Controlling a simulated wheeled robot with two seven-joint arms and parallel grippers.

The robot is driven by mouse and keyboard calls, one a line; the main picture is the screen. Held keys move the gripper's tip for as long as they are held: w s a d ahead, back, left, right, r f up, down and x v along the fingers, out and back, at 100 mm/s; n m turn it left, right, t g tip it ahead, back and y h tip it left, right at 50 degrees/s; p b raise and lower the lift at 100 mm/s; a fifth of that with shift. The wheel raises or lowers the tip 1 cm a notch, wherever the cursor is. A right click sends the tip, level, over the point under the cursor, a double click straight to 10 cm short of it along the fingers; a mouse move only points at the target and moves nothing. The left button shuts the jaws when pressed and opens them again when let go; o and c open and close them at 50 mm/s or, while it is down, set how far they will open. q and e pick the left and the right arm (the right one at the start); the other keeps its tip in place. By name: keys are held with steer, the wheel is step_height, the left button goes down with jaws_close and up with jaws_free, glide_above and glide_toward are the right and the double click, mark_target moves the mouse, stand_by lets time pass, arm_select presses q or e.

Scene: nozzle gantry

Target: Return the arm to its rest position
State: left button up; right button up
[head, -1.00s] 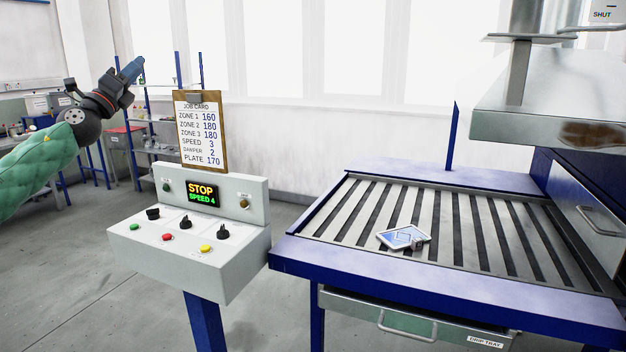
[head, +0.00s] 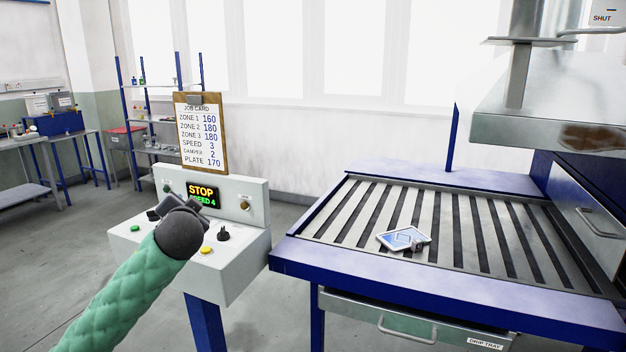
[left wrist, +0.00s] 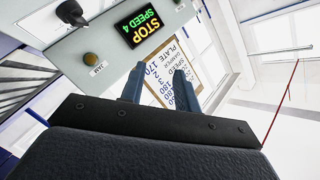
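My left arm reaches in from the lower left in the head view, and its dark wrist hides most of my left gripper (head: 178,203). The gripper is in front of the control box (head: 240,270), covering some of its knobs and part of the display (head: 201,191). In the left wrist view my left gripper (left wrist: 158,68) shows two blue-grey fingers apart, with nothing between them. The display (left wrist: 138,26) reads STOP, SPEED 4. The job card (head: 200,135) stands behind the box. My right gripper is out of view.
A blue-framed slatted bed (head: 340,270) stands to the right, with a small tablet-like device (head: 403,238) on it. A metal hood (head: 560,110) overhangs its far right. A drip tray (head: 450,328) is below. Shelves (head: 150,120) stand at the back left. Floor at left is clear.

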arm_select(q)
steer(key=s+d+f+g+h, duration=0.2)
steer(key=s+d+f, duration=0.3)
steer(key=f, duration=0.4)
steer(key=s+d+f+n+g+h, duration=0.1)
steer(key=s+d+f+g+h, duration=0.15)
steer(key=s+f, duration=0.5)
steer(key=s+d+f+g+h, duration=0.1)
steer(key=s+d+f+g, duration=0.1)
steer(key=s+d+f, duration=0.5)
steer(key=s+d+f+n+g+h, duration=0.1)
steer(key=s+f+g, duration=0.2)
steer(key=s+f, duration=0.9)
steer(key=s+d+f+n+g+p, duration=0.1)
steer(key=s+f+g, duration=0.3)
steer(key=s+f, duration=0.8)
steer(key=s, duration=0.5)
steer(key=shift+f+h, duration=0.25)
steer(key=shift+h, duration=0.1)
steer(key=shift+s+n, duration=0.1)
steer(key=shift+n, duration=0.2)
